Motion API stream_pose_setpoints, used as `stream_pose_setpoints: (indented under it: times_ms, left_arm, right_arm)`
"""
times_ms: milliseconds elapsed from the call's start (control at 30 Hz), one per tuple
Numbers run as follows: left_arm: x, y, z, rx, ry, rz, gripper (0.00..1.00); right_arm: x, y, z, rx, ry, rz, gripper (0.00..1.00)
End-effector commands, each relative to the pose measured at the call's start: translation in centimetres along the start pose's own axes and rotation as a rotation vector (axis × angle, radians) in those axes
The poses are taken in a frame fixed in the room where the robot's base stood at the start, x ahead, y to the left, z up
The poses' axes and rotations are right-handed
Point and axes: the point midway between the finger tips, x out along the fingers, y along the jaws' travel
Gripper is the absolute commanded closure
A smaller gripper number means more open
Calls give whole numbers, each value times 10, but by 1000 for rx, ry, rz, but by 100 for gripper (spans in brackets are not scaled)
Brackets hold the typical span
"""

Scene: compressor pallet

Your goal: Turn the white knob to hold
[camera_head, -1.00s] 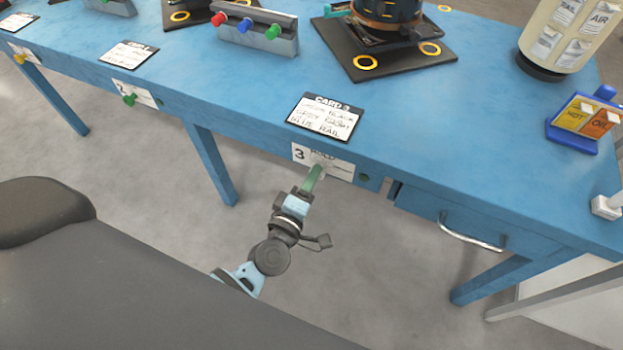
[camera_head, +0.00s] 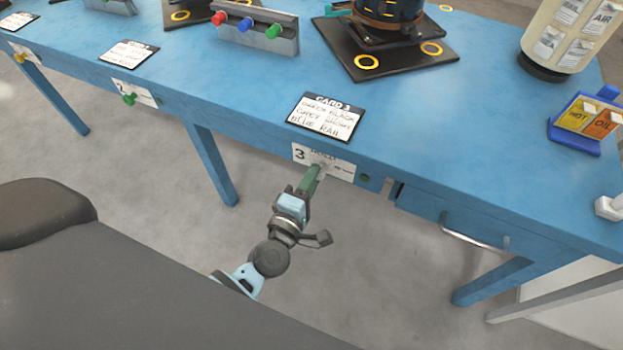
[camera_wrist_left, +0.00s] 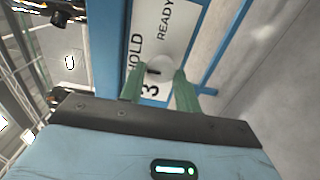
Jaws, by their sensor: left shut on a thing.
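The white knob (camera_wrist_left: 160,66) sits on a white label plate (camera_wrist_left: 168,28) marked 3, HOLD and READY in the left wrist view. In the head view the plate (camera_head: 342,173) is on the front edge of the blue table, and the knob is mostly hidden by the fingers. My left gripper (camera_head: 315,172) reaches up to it from below, and its green fingers are shut on the knob. The left wrist view shows one finger on each side of it (camera_wrist_left: 158,73). A small dark mark shows on the knob, but its exact pointing is unclear. My right gripper is not in view.
A card (camera_head: 325,117) lies on the blue table (camera_head: 420,130) above the plate. A green knob (camera_head: 129,99) is on a plate farther left. A drawer handle (camera_head: 470,238) sticks out at the right. Clear floor lies below the table edge.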

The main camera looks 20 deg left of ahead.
Motion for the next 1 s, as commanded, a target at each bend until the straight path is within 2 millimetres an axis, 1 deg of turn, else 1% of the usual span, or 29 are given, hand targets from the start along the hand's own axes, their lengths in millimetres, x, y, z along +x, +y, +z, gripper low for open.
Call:
stream_pose_setpoints:
  times_ms: [33,167,200,433,533,667,900,1000]
  left_arm:
    - [-1,-1,0,-2,0,-2,65]
    - [0,-1,0,-1,0,-2,48]
    - [0,-1,0,-1,0,-2,47]
    - [0,0,0,0,0,-1,47]
    - [-5,-1,0,1,0,-1,47]
    - [-22,-1,0,1,-2,-3,47]
    - [-60,-1,0,1,-1,-3,47]
    - [-70,-1,0,0,-1,-3,47]
  right_arm:
    - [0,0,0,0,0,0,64]
    - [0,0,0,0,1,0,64]
    - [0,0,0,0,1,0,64]
    - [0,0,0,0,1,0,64]
    - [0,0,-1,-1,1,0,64]
    - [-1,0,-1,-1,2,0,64]
    - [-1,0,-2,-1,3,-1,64]
    - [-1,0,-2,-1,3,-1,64]
